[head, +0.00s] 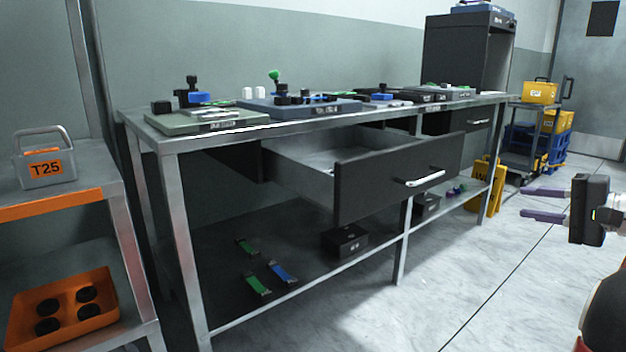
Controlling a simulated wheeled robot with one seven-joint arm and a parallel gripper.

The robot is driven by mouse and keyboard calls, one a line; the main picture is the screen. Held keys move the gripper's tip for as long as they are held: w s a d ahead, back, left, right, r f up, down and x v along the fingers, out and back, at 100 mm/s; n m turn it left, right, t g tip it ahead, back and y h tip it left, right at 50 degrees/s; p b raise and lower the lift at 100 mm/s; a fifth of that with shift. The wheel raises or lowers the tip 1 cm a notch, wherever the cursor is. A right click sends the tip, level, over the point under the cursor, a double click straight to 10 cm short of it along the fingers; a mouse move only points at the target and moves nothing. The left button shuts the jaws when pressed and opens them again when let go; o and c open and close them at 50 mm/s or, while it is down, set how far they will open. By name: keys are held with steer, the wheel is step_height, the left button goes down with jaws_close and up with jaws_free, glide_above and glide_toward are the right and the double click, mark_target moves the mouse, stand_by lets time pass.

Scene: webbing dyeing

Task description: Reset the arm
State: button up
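My gripper (545,203) is at the right edge of the head view, over the floor and to the right of the workbench. Its two fingers point left and stand apart with nothing between them. Part of my arm shows below it at the right edge. The gripper is apart from the bench and from the open drawer (385,185), whose silver handle (426,179) faces the gripper side. The drawer is pulled out of the bench, and the part of its inside that shows looks mostly bare.
The metal workbench (240,132) carries fixtures with blue and green parts and a dark cabinet (465,60). Its lower shelf holds small straps and a black box (344,240). A grey T25 weight (45,160) and orange tray (100,318) stand left. Floor (480,290) is clear.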

steer(key=s+a+f+n+g+h+p, duration=0.1)
steer(key=s+a+n+g+p, duration=0.15)
steer(key=a, duration=0.75)
steer(key=s+a+f+n+g+h+p, duration=0.15)
steer(key=s+a+g, duration=0.25)
steer(key=a, duration=0.6)
steer(key=s+a+f+n+h+p, duration=0.3)
steer(key=s, duration=0.4)
steer(key=s+a+f+n+h+p, duration=0.3)
steer(key=s+a+f, duration=0.1)
steer(key=s, duration=0.3)
steer(key=shift+s+a+n+h, duration=0.15)
steer(key=shift+s+n+h, duration=0.1)
steer(key=shift+n+h, duration=0.15)
steer(key=shift+g, duration=0.25)
